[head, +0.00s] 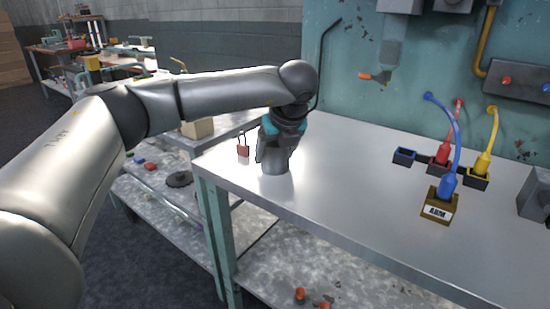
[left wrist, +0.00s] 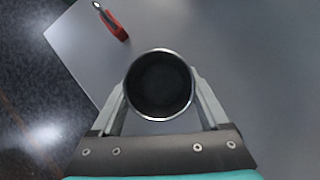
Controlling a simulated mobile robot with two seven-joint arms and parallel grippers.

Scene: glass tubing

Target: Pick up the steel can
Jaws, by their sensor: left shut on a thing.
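The steel can (head: 275,164) stands upright near the left end of the metal table, under my left gripper (head: 273,150). In the left wrist view I look down into the can's dark round opening, ringed by a bright rim (left wrist: 160,116). The two fingers of my left gripper (left wrist: 160,95) are against opposite sides of the can, shut on it. The can's lower part shows in the head view below the fingers, and it seems to be at the tabletop; I see no clear gap. My right gripper is not in view.
At the right are a box marked ARM (head: 438,210) with a blue cable, and red and yellow plugs. The table's middle is clear.

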